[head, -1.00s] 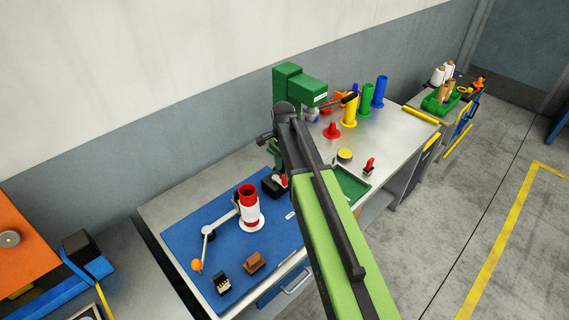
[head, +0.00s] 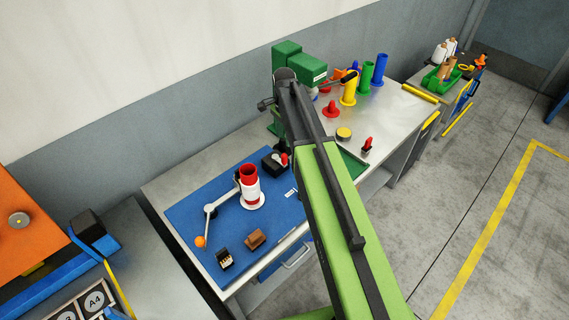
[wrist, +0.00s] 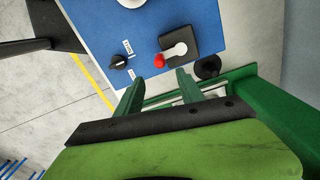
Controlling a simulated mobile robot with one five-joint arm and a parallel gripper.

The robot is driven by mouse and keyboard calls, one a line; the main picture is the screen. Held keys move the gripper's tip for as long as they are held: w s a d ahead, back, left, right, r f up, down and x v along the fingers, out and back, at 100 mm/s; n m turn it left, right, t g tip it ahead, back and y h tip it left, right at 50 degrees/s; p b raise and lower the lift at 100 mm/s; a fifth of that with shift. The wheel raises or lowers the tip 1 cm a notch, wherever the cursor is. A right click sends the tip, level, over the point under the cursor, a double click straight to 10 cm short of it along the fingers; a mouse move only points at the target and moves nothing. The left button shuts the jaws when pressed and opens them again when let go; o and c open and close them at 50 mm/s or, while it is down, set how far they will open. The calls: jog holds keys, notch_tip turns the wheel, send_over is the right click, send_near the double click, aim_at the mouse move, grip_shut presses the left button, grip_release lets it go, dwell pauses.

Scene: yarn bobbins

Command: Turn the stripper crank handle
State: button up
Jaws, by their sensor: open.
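A black block (wrist: 179,42) with a pale crank arm and a red knob (wrist: 159,60) sits at the edge of the blue mat in the wrist view. My gripper (wrist: 159,75) is open. In the wrist picture the red knob lies between and just beyond its green fingertips, apparently apart from both. My arm hides the fingers in the head view.
A red and white bobbin (head: 250,187) stands on the blue mat (head: 190,195), beside a jointed grey arm with an orange knob (head: 201,242). A green machine (head: 300,65) stands behind my arm. A black dial (wrist: 118,62) lies left of the crank.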

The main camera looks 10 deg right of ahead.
aim_at(285, 156)
notch_tip(285, 156, down, 12)
jog(key=b, duration=1)
jog(key=shift+r, duration=0.15)
jog(key=shift+r, duration=0.1)
jog(key=shift+c, duration=0.5)
grip_shut()
